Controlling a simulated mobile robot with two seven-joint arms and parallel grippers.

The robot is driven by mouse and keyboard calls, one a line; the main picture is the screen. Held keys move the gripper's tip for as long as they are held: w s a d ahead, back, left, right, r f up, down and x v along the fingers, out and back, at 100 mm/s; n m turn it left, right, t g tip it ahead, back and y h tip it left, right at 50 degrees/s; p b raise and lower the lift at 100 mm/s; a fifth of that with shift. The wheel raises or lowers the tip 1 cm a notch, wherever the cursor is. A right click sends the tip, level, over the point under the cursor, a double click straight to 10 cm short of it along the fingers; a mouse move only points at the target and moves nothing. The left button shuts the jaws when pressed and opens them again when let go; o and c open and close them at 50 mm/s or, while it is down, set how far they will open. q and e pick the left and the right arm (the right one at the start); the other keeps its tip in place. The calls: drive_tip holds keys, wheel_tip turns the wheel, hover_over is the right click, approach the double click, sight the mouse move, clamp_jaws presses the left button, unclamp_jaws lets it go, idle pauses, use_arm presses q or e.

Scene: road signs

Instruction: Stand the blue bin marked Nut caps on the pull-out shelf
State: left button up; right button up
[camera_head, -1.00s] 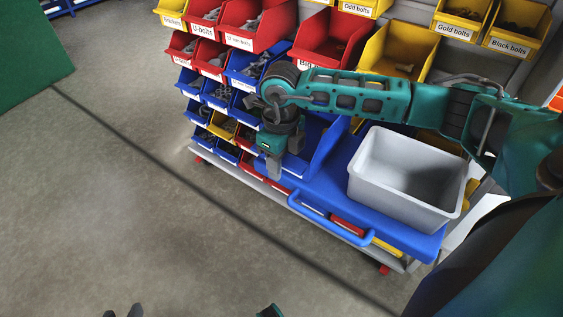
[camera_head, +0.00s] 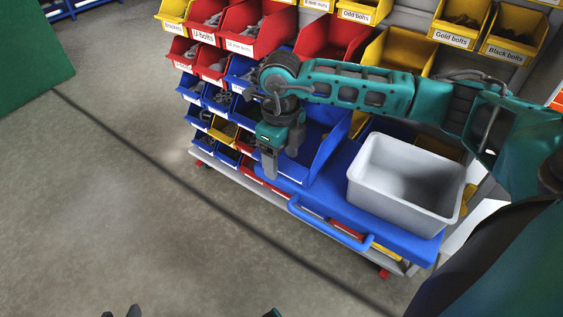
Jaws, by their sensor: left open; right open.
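A large blue bin (camera_head: 326,152) is at the left end of the blue pull-out shelf (camera_head: 394,238), left of a grey tub. My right gripper hides part of its front, and I cannot read any label on it. I cannot tell whether its base rests fully on the shelf. My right gripper (camera_head: 277,170) points down at the bin's front left edge, with its fingers apart. I cannot tell whether they touch the bin. My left gripper (camera_head: 121,312) shows only as dark, separated fingertips at the bottom edge, over the floor, far from the bin.
The grey tub (camera_head: 402,190) takes up the shelf's right part. A blue handle (camera_head: 330,224) runs along the shelf's front. Rows of red, yellow and blue bins (camera_head: 248,45) fill the rack behind and to the left. The floor (camera_head: 130,200) in front is clear.

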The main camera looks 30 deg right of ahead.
wheel_tip(320, 180, up, 8)
drive_tip(key=shift+r+p, duration=0.1)
drive_tip(key=shift+p, duration=0.7)
drive_tip(key=s+a+f+g+y, duration=0.1)
drive_tip(key=s+a+y, duration=0.3)
drive_tip(key=a, duration=0.5)
drive_tip(key=s+a+g+y, duration=0.1)
drive_tip(key=s+a+y, duration=0.2)
drive_tip(key=a+y, duration=0.5)
drive_tip(key=a+r+m+t+y, duration=0.4)
drive_tip(key=a+r+m+y, duration=0.3)
drive_tip(key=a+r+y, duration=0.15)
drive_tip(key=w+d+f+m+t+h, duration=0.3)
drive_tip(key=d+f+m+t+h, duration=0.3)
drive_tip(key=m, duration=0.6)
drive_tip(key=w+d+f+m+t+h, duration=0.2)
drive_tip(key=d+f+m+t+h, duration=0.3)
drive_tip(key=m+t, duration=0.5)
drive_tip(key=s+d+f+m+g+h, duration=0.3)
drive_tip(key=s+f+m+g+h, duration=0.3)
drive_tip(key=f, duration=0.7)
drive_tip(key=s+m+g, duration=0.1)
drive_tip(key=s+m, duration=0.1)
drive_tip(key=s, duration=0.1)
drive_tip(key=shift+d+f+m, duration=0.25)
drive_tip(key=shift+d+m, duration=0.15)
